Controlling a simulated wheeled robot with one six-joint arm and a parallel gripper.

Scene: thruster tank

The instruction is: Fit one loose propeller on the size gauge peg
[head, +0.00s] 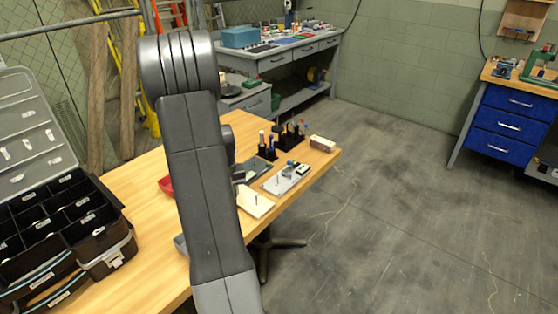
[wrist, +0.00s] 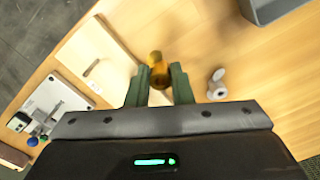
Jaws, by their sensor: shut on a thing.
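My gripper (wrist: 160,76) is shut on a small orange propeller (wrist: 157,62), held between its green fingertips above the wooden table. A grey-white propeller (wrist: 217,85) lies loose on the table to the right of the fingers in the wrist view. A cream board (wrist: 115,50) lies to the left, apart from the held propeller. A small upright piece, perhaps the gauge peg, shows on it. The board (head: 255,201) also shows in the head view, beside my arm. My arm hides the gripper and the held propeller there.
A light grey plate (wrist: 58,108) with small parts lies beyond the board; it also shows in the head view (head: 287,179). A grey bin (wrist: 285,10) is at top right. An open black organizer (head: 60,225) stands at the table's left. Tool holders (head: 268,152) stand at the far end.

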